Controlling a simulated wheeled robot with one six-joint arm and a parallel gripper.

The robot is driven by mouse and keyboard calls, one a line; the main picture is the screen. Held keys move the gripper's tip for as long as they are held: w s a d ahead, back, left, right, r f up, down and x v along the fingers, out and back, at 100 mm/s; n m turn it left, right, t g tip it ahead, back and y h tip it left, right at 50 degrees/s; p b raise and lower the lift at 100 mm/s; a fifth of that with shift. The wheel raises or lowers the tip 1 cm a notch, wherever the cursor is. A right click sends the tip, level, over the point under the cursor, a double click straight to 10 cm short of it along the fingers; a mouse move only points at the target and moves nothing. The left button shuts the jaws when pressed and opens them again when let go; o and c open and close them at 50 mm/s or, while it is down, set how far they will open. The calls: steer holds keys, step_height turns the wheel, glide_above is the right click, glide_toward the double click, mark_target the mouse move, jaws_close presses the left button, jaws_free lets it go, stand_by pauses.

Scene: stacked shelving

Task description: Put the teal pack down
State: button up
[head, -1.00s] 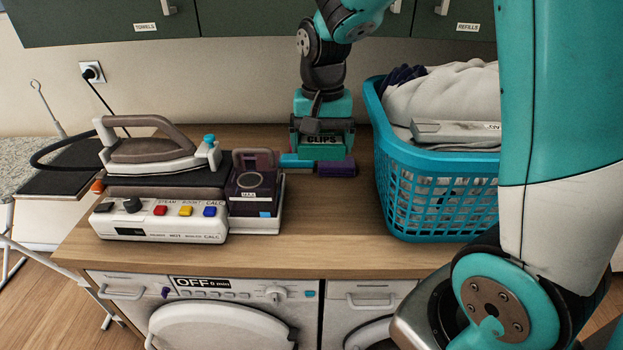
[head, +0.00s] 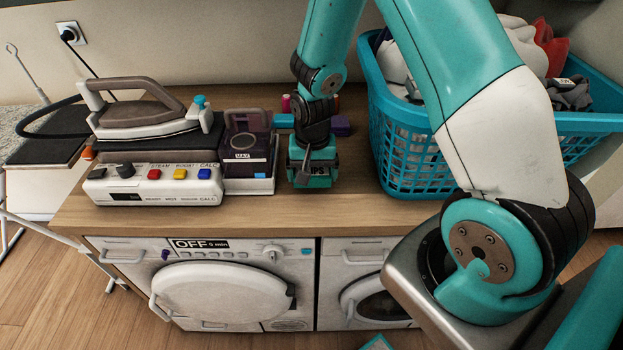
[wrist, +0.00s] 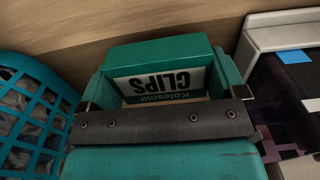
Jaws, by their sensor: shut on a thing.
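The teal pack with a white "CLIPS" label (wrist: 157,56) is between the jaws of my gripper (wrist: 165,98) in the wrist view. My gripper is shut on it. In the head view the pack (head: 319,168) is low over the wooden counter (head: 340,213), near its front edge, between the iron station and the laundry basket. My gripper and wrist (head: 313,155) hide part of it. I cannot tell whether its underside touches the counter.
The iron station (head: 155,187) with its dark water tank (head: 247,160) stands close on the left. The blue laundry basket (head: 405,160) is on the right. A purple block (head: 341,126) and a pink spool (head: 286,103) are behind. Washing machines (head: 220,285) stand below.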

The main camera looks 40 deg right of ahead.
mark_target(312, 182)
steer(key=shift+f, duration=1.5)
steer(key=shift+f, duration=0.2)
steer(key=o, duration=0.6)
